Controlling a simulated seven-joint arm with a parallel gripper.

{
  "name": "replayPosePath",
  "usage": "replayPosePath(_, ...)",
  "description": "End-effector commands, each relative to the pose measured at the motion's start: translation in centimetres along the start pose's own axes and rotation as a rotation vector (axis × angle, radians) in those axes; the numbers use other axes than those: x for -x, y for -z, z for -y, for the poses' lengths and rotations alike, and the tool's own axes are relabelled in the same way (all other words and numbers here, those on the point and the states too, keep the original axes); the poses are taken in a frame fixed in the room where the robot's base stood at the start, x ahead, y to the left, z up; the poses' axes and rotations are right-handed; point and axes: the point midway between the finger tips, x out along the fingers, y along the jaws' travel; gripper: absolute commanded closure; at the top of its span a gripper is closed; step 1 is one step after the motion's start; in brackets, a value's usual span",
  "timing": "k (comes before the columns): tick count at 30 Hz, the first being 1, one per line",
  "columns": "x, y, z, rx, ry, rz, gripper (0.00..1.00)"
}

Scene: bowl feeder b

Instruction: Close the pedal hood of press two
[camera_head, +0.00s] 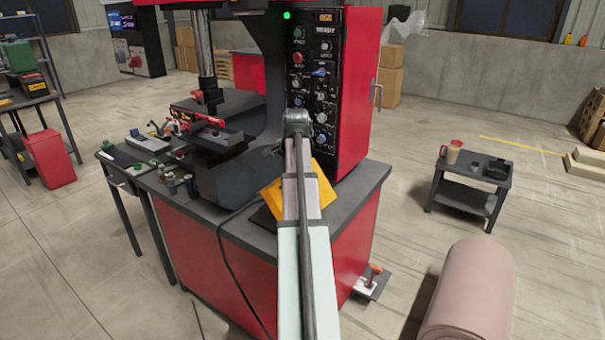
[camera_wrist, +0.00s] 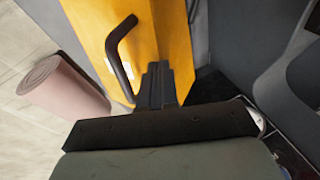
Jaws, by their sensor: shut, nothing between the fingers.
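The yellow pedal hood (camera_head: 272,197) sits on the dark top of the red press base, partly covered by my arm in the head view. It looks tilted there; how far open it is, I cannot tell. In the wrist view the yellow hood (camera_wrist: 172,35) fills the top middle, with a bent black bar handle (camera_wrist: 117,58) on its face. My gripper (camera_wrist: 158,68) is shut and empty, its fingertips in front of the hood just right of the handle. Whether they touch the hood is unclear. In the head view the fingers are hidden.
The press's black control panel (camera_head: 313,85) with knobs and a green light rises just behind my arm. A black cable (camera_head: 222,240) hangs down the base's front. A pink roll (camera_head: 468,295) lies at lower right, near a small dark table (camera_head: 470,183).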

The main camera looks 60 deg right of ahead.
Motion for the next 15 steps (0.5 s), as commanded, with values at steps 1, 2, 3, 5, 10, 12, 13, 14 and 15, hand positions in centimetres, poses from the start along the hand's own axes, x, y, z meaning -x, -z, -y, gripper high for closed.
replayPosePath(1,-0.5,0.0,1.3,0.011,-0.035,-0.002,1.0)
replayPosePath(2,-0.7,-0.1,1.7,0.016,-0.058,-0.005,1.0)
replayPosePath(3,-1.0,-0.2,2.2,0.023,-0.088,-0.009,1.0)
replayPosePath(5,-1.6,-0.5,2.9,0.029,-0.12,-0.011,1.0)
replayPosePath(10,-3.3,-1.2,5.0,0.027,-0.112,-0.011,1.0)
replayPosePath(12,-4.1,-1.5,5.8,0.026,-0.113,-0.01,1.0)
replayPosePath(13,-4.4,-1.6,6.2,0.026,-0.113,-0.01,1.0)
replayPosePath(14,-4.8,-1.7,6.5,0.026,-0.112,-0.011,1.0)
replayPosePath(15,-5.2,-1.9,6.9,0.026,-0.112,-0.011,1.0)
